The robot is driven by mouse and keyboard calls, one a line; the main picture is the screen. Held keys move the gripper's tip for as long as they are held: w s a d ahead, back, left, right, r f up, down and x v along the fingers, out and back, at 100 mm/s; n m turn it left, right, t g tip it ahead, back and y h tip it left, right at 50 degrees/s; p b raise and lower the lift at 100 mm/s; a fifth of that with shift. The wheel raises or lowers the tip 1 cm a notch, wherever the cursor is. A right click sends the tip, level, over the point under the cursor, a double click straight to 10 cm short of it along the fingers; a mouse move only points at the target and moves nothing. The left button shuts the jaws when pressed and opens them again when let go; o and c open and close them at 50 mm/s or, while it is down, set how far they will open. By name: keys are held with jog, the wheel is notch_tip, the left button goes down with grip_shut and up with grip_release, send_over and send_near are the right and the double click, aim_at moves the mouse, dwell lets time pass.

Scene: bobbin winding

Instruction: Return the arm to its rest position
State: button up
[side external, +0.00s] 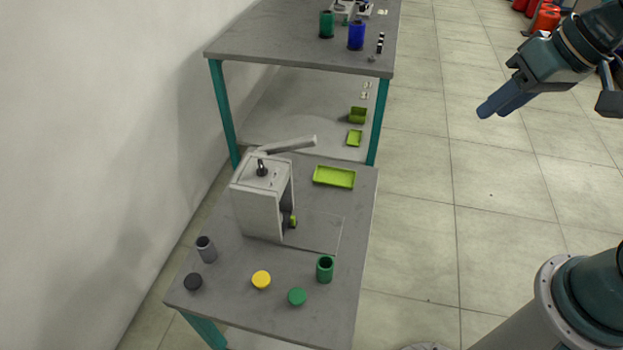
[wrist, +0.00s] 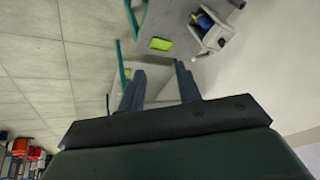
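My gripper (side external: 490,108) is raised at the upper right of the side view, over the floor and clear of both tables. In the wrist view its two fingers (wrist: 160,70) stand apart with nothing between them. The grey winding machine (side external: 262,202) stands on the near table (side external: 220,304), well to the left of my gripper. The machine also shows at the top right of the wrist view (wrist: 222,40), with a blue part inside it.
The near table bears an empty lime tray (side external: 334,177), a green open cylinder (side external: 325,269), a grey cylinder (side external: 206,249), and black, yellow (side external: 261,279) and green discs. A far table (side external: 270,38) holds green and blue bobbins (side external: 356,36). Open floor (side external: 440,190) lies below my gripper.

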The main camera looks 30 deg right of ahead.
jog(key=s+d+r+n+h, duration=0.1)
jog(key=s+d, duration=0.2)
jog(key=s, duration=0.5)
jog(key=shift+s+r+n+t+h, duration=0.25)
jog(key=shift+s+n+t+h, duration=0.05)
jog(key=shift+s+n, duration=0.1)
